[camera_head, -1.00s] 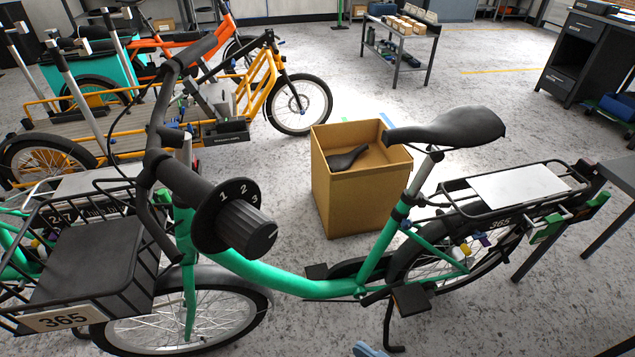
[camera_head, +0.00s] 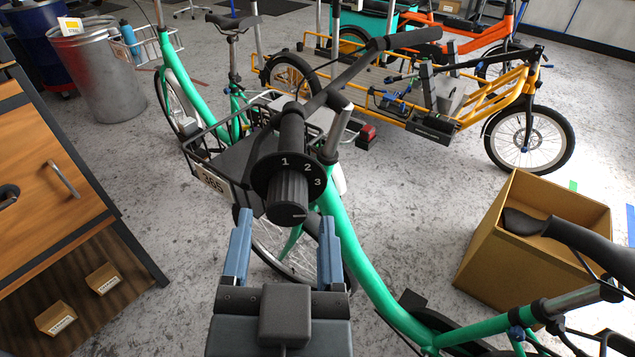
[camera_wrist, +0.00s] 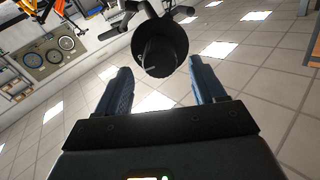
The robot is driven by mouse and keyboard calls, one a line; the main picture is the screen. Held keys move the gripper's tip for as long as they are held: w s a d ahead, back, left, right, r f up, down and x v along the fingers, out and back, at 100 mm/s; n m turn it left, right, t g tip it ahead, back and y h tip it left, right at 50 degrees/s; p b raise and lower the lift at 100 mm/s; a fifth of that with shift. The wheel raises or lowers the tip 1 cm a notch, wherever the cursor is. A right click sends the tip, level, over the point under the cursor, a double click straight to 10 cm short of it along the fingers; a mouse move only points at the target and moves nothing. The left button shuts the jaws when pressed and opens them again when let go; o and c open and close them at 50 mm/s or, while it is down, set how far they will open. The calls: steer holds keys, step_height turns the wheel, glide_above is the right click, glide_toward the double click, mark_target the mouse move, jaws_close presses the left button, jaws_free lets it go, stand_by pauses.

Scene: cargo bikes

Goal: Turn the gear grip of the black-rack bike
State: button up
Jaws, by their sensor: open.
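The black gear grip (camera_head: 288,196) is a ribbed cylinder on the near handlebar end of the green bike (camera_head: 350,245). A dial (camera_head: 275,177) marked 1, 2, 3 sits behind it. My gripper (camera_head: 284,240) is open and empty, with its blue fingers just below and on the near side of the grip, apart from it. In the wrist view the grip's dark round end (camera_wrist: 160,45) lies ahead, a little above the gap between the fingers (camera_wrist: 160,82).
A wooden cabinet (camera_head: 45,180) with a handle stands at left. A yellow cargo bike (camera_head: 470,105) and a metal bin (camera_head: 105,75) are behind. Open floor lies between bike and cabinet.

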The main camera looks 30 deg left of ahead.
mark_target(289, 185)
steer(key=p+x, duration=0.1)
steer(key=x, duration=0.6)
steer(key=shift+w+a, duration=0.1)
steer(key=shift+a, duration=0.05)
steer(key=shift+c, duration=0.4)
steer(key=c, duration=0.9)
